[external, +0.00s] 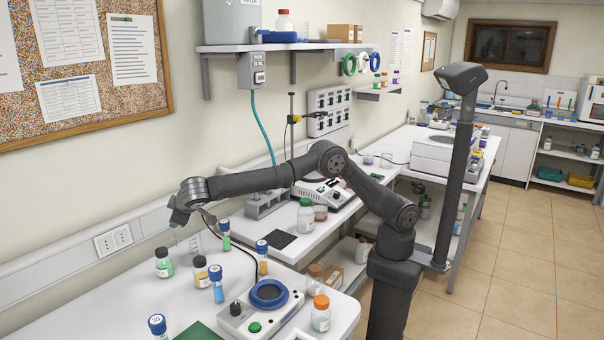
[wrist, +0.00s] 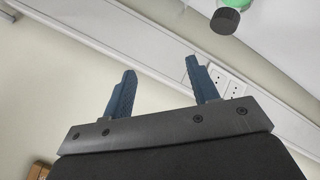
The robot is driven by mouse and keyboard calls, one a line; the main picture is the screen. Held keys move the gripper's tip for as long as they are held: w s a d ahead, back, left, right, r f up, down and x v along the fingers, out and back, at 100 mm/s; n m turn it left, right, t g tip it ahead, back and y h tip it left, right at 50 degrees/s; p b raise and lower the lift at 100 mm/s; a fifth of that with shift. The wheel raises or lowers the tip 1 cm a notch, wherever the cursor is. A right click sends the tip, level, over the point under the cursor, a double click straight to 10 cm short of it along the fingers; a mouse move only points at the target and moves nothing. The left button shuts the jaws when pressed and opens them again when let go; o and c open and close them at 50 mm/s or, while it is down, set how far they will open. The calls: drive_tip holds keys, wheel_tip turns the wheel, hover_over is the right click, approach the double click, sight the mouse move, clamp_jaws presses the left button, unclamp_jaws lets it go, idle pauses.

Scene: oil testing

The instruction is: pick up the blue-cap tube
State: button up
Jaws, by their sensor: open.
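Several tubes with blue caps stand upright on the near white bench in the external view. One holds blue liquid (external: 217,289), one holds green liquid (external: 226,239), one holds amber liquid (external: 262,263), and one is at the bottom edge (external: 157,326), partly cut off. I cannot tell which one is meant. My gripper (external: 178,218) is raised above the back of the bench near the wall, apart from all the tubes. In the wrist view my gripper (wrist: 160,77) has its two blue fingers spread with nothing between them. No blue-cap tube shows in the wrist view.
A green bottle with a black cap (external: 163,264) and an amber bottle (external: 201,272) stand near the tubes. A glass beaker (external: 189,246) is by the wall. A device with a blue ring (external: 267,311) and an orange-capped bottle (external: 320,314) stand to the right.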

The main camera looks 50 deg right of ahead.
drive_tip(key=s+d+r+n+t+y, duration=0.1)
drive_tip(key=s+d+n+t+y, duration=0.15)
drive_tip(key=d+n, duration=0.5)
drive_tip(key=s+d+r+n+t+y, duration=0.1)
drive_tip(key=s+d+n, duration=0.35)
drive_tip(key=n, duration=0.65)
drive_tip(key=s+d+f+n+y, duration=0.3)
drive_tip(key=s+d+f+n, duration=0.45)
drive_tip(key=n, duration=0.65)
approach(226, 236)
drive_tip(key=shift+g, duration=0.45)
drive_tip(key=x, duration=0.4)
drive_tip(key=d+x, duration=0.1)
drive_tip(key=x, duration=0.8)
drive_tip(key=shift+w+d+r, duration=0.15)
drive_tip(key=shift+w+r, duration=0.1)
drive_tip(key=shift+w, duration=0.05)
drive_tip(key=shift+c, duration=0.4)
drive_tip(key=c, duration=1)
